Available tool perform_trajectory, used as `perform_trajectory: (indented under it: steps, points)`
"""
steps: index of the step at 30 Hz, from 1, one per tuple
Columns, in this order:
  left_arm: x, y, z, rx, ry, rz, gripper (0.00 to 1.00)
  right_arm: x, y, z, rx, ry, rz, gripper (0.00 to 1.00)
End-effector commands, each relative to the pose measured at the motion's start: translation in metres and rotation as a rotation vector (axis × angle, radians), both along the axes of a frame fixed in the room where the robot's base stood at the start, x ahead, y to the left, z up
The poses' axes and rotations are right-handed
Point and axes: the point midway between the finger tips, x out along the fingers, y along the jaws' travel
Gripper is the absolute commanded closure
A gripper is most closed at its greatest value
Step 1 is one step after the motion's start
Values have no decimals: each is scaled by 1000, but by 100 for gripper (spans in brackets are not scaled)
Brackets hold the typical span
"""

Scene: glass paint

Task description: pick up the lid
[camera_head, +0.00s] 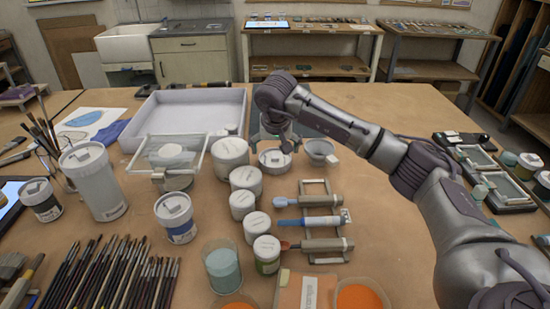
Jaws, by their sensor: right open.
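My right gripper (276,145) reaches in from the right and points down, open, with its fingers over a small round pale lid-like piece (275,160) on the table. I cannot tell whether the fingertips touch this piece. It lies just right of a white-lidded jar (230,155). A small grey cup (320,152) with a handle stands close to its right. My left gripper is not in view.
A column of white-lidded jars (246,182) runs toward the front. Tools on racks (310,222) lie right of it. A glass panel on a stand (168,152) and a large white tray (192,103) are at left. The table (385,230) is bare at centre right.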

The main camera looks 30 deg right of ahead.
Motion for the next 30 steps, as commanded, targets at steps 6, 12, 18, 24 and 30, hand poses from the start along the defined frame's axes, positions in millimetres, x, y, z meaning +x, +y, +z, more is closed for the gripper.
perform_trajectory:
  steps: [6,12,18,24,30]
  points:
    - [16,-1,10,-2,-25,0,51,8,-5,-13,1,4,-3,0]
    - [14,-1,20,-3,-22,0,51,23,-11,-39,2,3,-1,0]
    - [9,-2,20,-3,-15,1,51,27,-14,-49,0,-1,0,0]
    - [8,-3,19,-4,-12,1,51,27,-14,-49,0,-1,0,8]
    - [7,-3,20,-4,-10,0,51,27,-14,-49,0,-1,0,27]
